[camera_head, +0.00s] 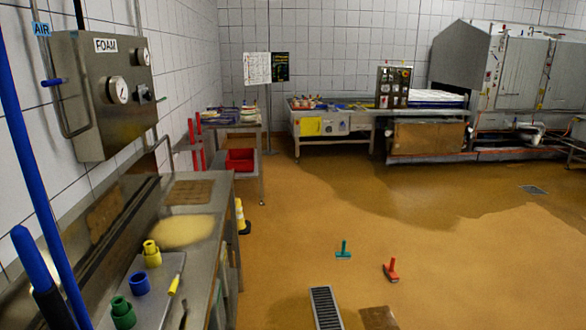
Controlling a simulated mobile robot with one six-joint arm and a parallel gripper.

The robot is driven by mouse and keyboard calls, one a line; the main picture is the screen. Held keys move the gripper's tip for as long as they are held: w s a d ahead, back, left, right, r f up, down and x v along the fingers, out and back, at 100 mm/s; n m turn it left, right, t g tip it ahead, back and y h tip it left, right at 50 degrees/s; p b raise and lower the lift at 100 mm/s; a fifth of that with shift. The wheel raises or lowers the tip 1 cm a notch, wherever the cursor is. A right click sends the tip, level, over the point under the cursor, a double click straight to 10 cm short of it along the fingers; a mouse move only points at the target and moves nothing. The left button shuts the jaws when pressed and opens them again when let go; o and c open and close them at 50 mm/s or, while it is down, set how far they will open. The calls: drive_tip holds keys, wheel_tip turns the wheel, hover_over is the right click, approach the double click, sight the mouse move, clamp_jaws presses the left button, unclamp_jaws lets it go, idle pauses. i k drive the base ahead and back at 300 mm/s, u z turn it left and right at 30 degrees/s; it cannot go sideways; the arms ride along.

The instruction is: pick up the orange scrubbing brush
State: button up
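An orange-red hand tool (391,270), which looks like a scrubbing brush with a short handle, lies on the ochre floor right of centre. It is small in the head camera view, so its bristles cannot be made out. A teal tool (344,249) of similar shape lies on the floor to its left and a little farther away. The two are apart. My gripper is not in view.
A floor drain grate (326,308) and a brown patch (379,318) lie nearer. A steel counter (207,221) with coloured fittings runs along the left. A yellow-and-black object (241,216) stands beside it. Machines line the back. The floor around the tools is open.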

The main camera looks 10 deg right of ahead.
sight(393, 276)
drive_tip(key=z, duration=0.25)
drive_tip(key=i, duration=3.6)
drive_tip(key=u, duration=0.2)
